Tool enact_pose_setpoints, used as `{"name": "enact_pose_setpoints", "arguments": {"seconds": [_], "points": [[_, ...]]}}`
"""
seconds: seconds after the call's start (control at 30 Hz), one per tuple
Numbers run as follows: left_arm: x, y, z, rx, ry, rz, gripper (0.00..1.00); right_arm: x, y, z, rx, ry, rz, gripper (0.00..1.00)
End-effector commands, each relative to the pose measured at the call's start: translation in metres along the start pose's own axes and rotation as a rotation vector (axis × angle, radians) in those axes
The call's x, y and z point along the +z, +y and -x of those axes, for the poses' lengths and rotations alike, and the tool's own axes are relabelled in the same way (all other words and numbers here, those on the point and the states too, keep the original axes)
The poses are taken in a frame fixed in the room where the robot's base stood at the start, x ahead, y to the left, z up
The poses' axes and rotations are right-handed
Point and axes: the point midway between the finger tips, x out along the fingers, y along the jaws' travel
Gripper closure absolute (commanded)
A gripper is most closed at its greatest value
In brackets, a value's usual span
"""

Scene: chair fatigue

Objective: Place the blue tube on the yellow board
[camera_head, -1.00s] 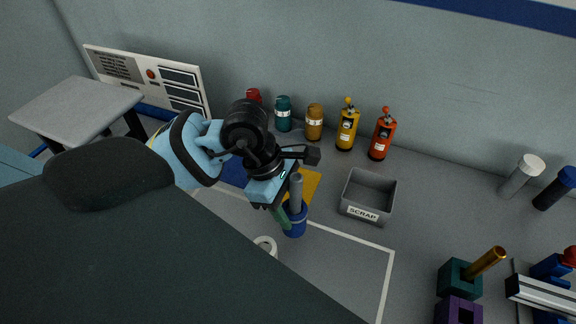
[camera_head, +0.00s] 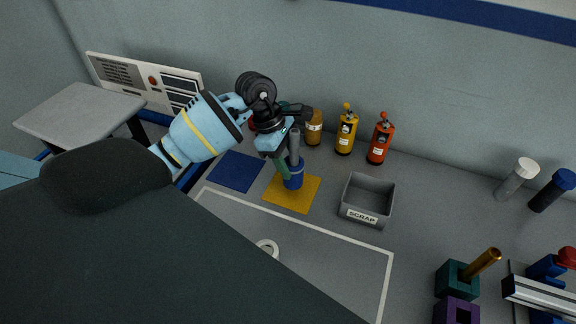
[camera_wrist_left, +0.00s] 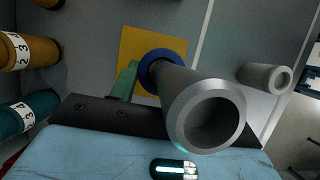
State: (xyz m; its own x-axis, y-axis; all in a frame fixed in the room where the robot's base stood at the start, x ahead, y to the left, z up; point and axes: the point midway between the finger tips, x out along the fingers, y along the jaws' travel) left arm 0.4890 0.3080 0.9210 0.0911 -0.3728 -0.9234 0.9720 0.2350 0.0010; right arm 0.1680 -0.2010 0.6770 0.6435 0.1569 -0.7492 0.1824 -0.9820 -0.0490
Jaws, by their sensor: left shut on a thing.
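The blue tube (camera_head: 294,179) is a grey tube with a blue lower end. It stands roughly upright in my left gripper (camera_head: 284,164), which is shut on it. The yellow board (camera_head: 291,203) lies flat on the table, with the tube's blue end over it. I cannot tell whether that end touches the board. In the left wrist view the grey open top of the blue tube (camera_wrist_left: 206,112) is near the camera, and its blue end covers part of the yellow board (camera_wrist_left: 132,40). My right gripper is not in view.
A dark blue board (camera_head: 236,171) lies left of the yellow one. A grey SCRAP bin (camera_head: 366,200) stands to the right. Yellow (camera_head: 346,132) and orange (camera_head: 380,140) bottles stand behind.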

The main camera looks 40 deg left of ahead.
Motion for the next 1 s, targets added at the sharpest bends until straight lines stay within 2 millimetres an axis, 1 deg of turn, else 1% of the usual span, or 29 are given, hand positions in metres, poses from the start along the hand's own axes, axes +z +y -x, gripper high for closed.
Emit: {"name": "enact_pose_setpoints", "arguments": {"seconds": [0.07, 0.27, 0.37, 0.43, 0.6, 0.7, 1.0], "points": [[-0.001, 0.004, 0.001, 0.001, -0.001, 0.000, 0.77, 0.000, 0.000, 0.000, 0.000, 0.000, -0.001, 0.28], [-0.002, 0.006, 0.001, 0.001, -0.001, -0.001, 0.77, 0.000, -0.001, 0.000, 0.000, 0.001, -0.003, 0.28], [-0.005, 0.014, 0.002, 0.000, -0.002, 0.002, 0.77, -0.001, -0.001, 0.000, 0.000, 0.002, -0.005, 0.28], [-0.009, 0.011, -0.010, -0.004, -0.002, 0.002, 0.77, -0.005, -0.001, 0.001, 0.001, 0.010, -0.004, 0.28], [-0.016, 0.012, -0.027, 0.001, -0.003, 0.000, 0.77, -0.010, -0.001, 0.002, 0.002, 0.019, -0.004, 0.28], [-0.019, 0.012, -0.031, 0.002, 0.000, 0.000, 0.77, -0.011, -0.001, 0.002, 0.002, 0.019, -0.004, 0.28], [-0.020, 0.012, -0.033, 0.000, 0.001, 0.000, 0.77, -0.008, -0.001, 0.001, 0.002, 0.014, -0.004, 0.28]]}}
